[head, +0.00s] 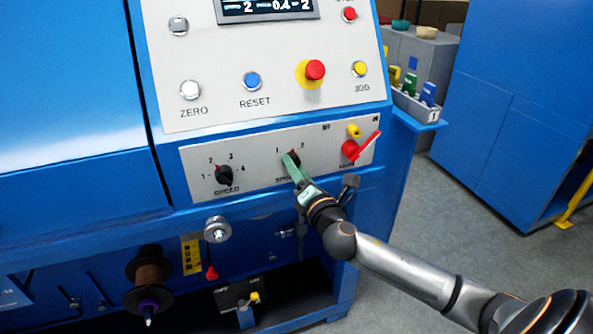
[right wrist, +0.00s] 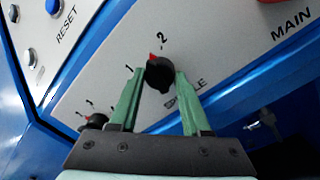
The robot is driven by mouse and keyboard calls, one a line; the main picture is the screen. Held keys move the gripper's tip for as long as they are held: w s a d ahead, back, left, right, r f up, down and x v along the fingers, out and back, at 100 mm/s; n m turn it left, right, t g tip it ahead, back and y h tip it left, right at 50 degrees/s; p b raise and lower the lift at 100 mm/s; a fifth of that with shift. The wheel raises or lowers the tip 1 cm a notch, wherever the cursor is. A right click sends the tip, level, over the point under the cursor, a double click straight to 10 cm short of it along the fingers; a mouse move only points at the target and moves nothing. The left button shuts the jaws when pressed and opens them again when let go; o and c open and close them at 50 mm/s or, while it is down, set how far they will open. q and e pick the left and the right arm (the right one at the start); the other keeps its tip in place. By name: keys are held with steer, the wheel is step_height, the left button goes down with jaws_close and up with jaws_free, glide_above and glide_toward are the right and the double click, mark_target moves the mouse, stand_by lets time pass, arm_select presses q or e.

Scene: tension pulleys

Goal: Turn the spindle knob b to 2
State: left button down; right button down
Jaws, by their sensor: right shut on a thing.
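The spindle knob (right wrist: 158,76) is a small black knob with a red pointer mark, on the grey lower panel. In the right wrist view its labels 1 and 2 show above and to its left, with the red mark between them, closer to 2. My right gripper (head: 291,162) has two green fingers, one on each side of this knob, and is shut on it. In the head view the fingers hide part of the knob. My left gripper is not in view.
The black speed knob (head: 224,175) is to the left on the same panel. A red main switch (head: 351,150) is close on the right. Above are the zero button (head: 190,90), blue reset button (head: 252,81) and red emergency stop (head: 315,70). A metal handle (head: 217,229) projects below.

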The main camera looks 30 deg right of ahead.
steer(key=shift+m+h, duration=0.5)
steer(key=shift+m, duration=3)
steer(key=shift+c, duration=1.8)
jaws_free()
